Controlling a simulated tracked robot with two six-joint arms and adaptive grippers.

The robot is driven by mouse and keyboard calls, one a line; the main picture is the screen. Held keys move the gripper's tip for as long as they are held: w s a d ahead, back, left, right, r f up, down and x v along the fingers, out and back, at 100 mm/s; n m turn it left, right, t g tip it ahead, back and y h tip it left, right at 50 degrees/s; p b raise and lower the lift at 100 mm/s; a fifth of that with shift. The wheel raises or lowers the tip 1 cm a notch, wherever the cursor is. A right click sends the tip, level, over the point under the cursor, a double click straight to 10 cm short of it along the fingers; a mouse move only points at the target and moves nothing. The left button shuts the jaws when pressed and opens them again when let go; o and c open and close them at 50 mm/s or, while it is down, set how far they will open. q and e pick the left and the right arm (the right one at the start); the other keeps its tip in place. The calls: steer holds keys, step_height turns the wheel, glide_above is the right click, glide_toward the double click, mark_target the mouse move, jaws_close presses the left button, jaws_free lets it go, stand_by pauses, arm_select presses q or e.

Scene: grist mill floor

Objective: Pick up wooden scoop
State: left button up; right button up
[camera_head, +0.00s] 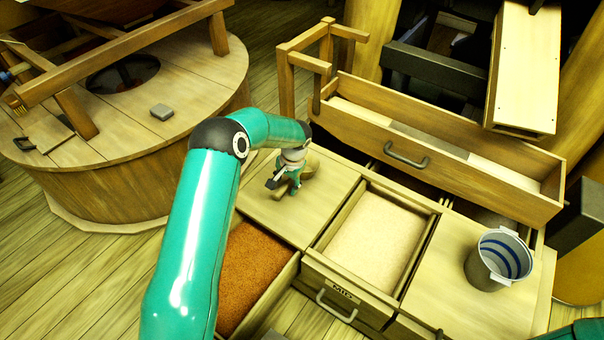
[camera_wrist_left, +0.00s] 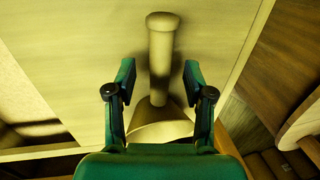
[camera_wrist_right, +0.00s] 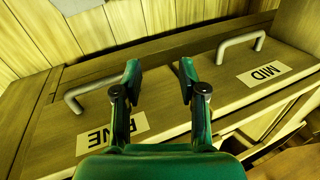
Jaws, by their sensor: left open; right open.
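The wooden scoop (camera_wrist_left: 160,48) lies on the pale wooden top. In the left wrist view its knobbed handle points away from the gripper, and its wider bowl sits nearer the palm. In the head view the scoop (camera_head: 311,164) is partly hidden behind my left gripper (camera_head: 279,184). My left gripper also shows in the left wrist view (camera_wrist_left: 159,80). It is open, its fingers on either side of the handle with gaps. My right gripper (camera_wrist_right: 160,78) is open and empty, in front of drawer fronts marked FINE and MID.
An open drawer of pale meal (camera_head: 378,237) and one of reddish-brown grain (camera_head: 252,265) adjoin the scoop's top. A bucket (camera_head: 497,260) with blue rings stands at the right. A long open drawer (camera_head: 440,160) lies behind. A round wooden millstone casing (camera_head: 130,140) stands left.

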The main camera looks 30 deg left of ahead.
arm_select(q)
steer(key=f, duration=0.2)
steer(key=shift+a+f, duration=0.25)
steer(key=shift+f, duration=0.1)
jaws_close()
steer(key=shift+r, duration=0.15)
step_height(320, 180, up, 20)
steer(key=p, duration=0.3)
steer(key=c, duration=0.7)
jaws_free()
jaws_close()
